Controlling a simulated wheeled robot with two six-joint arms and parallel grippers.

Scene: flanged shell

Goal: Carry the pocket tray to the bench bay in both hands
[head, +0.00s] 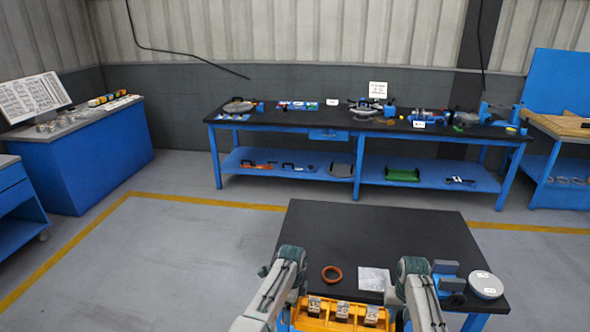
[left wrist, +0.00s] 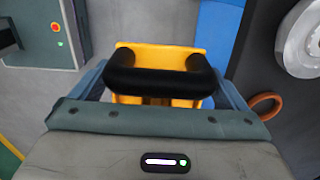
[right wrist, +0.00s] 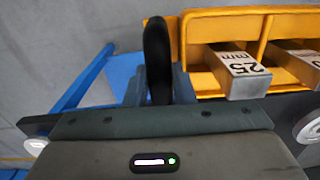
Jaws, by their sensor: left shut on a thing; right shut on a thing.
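The orange-yellow pocket tray (head: 341,324) is at the bottom of the head view, at the near edge of a black-topped table, partly cut off. It holds blocks in a row; one (right wrist: 242,72) reads 25 mm in the right wrist view. My left gripper (left wrist: 160,88) is shut on the tray's black handle (left wrist: 160,80). My right gripper (right wrist: 158,88) is shut on the other black handle (right wrist: 156,50). The tray's underside is hidden, so I cannot tell what supports it. A long blue bench (head: 290,122) stands by the back wall with a white sign (head: 378,89); its text is unreadable.
The back bench top is crowded. Open floor (head: 170,245) with a yellow line lies left of the table.

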